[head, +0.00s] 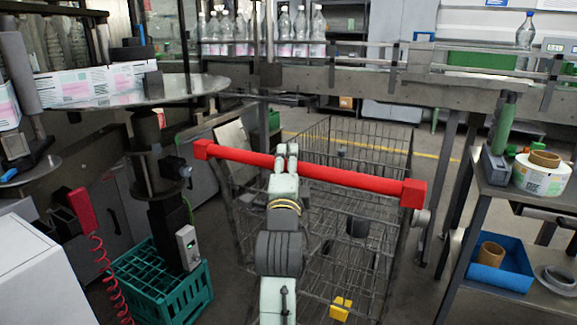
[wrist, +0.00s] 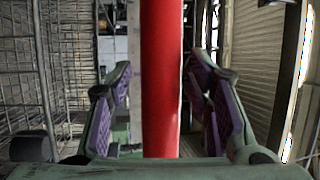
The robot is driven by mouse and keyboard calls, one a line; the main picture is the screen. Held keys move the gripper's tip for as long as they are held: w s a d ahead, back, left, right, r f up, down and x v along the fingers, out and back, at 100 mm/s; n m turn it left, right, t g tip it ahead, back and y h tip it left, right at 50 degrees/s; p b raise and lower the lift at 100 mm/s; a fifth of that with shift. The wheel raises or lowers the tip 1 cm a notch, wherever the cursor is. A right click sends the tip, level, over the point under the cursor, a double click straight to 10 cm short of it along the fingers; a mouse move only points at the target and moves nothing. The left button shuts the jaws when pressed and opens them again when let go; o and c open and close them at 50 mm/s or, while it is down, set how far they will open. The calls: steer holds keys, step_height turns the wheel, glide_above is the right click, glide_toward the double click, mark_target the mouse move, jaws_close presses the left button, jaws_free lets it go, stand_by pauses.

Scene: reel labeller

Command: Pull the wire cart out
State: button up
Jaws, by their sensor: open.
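The wire cart (head: 372,162) is a grey mesh cart standing under the conveyor, with a red bar handle (head: 340,175) across its near top edge. The handle also shows in the wrist view (wrist: 161,80), running lengthwise between the two fingers. My gripper (head: 287,152) is at the handle, left of its middle. In the wrist view my gripper (wrist: 163,95) is open, with purple-padded fingers on both sides of the handle. A gap shows on each side, the right one with the background visible. My arm hides part of the cart's near side.
A conveyor (head: 450,85) with bottles crosses above and behind the cart. A shelf table (head: 530,195) with a label reel and blue bin stands close on the right. A teal crate (head: 160,290) and labeller stand on the left. Floor shows beyond the cart.

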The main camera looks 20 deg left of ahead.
steer(key=v, duration=0.7)
steer(key=shift+s, duration=0.3)
